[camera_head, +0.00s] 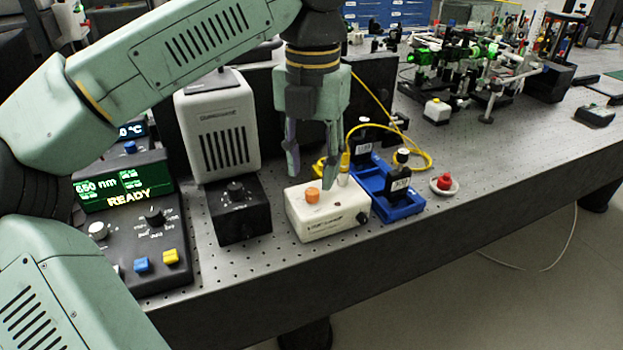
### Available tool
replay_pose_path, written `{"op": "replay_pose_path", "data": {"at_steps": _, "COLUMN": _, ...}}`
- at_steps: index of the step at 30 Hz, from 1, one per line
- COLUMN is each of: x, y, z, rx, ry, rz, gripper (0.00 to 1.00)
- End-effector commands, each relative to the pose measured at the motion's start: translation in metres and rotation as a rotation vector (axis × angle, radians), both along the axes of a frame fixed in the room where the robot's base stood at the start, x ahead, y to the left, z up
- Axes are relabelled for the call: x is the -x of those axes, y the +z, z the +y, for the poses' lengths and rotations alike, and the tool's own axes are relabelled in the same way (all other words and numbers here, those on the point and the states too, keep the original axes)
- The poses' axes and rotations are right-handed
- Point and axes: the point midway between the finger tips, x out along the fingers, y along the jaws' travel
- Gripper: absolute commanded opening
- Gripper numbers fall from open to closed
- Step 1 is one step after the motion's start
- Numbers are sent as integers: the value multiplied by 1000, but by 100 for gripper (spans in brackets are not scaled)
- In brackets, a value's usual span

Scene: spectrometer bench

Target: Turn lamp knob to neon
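A small black box (240,225) stands in front of a white vented housing (218,130). A dark knob (235,189) sits on top of the box; its markings are too small to read. I cannot tell for sure that this is the lamp knob, as a console knob (155,216) with printed labels around it also shows at the left. My gripper (311,186) points down with its fingers apart and nothing visible between them.
The console (135,250) at left has a green screen (118,187) reading "READY" and blue and yellow buttons. Right of my gripper are a blue tray (398,209) with dark bottles, a yellow cable (432,160) and a red-topped item (444,182). Optics (460,60) stand behind.

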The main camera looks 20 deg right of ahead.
Motion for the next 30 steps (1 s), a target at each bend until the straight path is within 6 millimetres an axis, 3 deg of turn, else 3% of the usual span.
{"op": "replay_pose_path", "data": {"at_steps": 7, "x": 0, "y": -33, "z": 0, "rx": 1, "ry": 0, "rz": 1, "gripper": 38}}
{"op": "replay_pose_path", "data": {"at_steps": 19, "x": 0, "y": -40, "z": 0, "rx": 2, "ry": 0, "rz": -1, "gripper": 37}}
{"op": "replay_pose_path", "data": {"at_steps": 30, "x": 0, "y": -40, "z": 0, "rx": 2, "ry": 0, "rz": -1, "gripper": 12}}
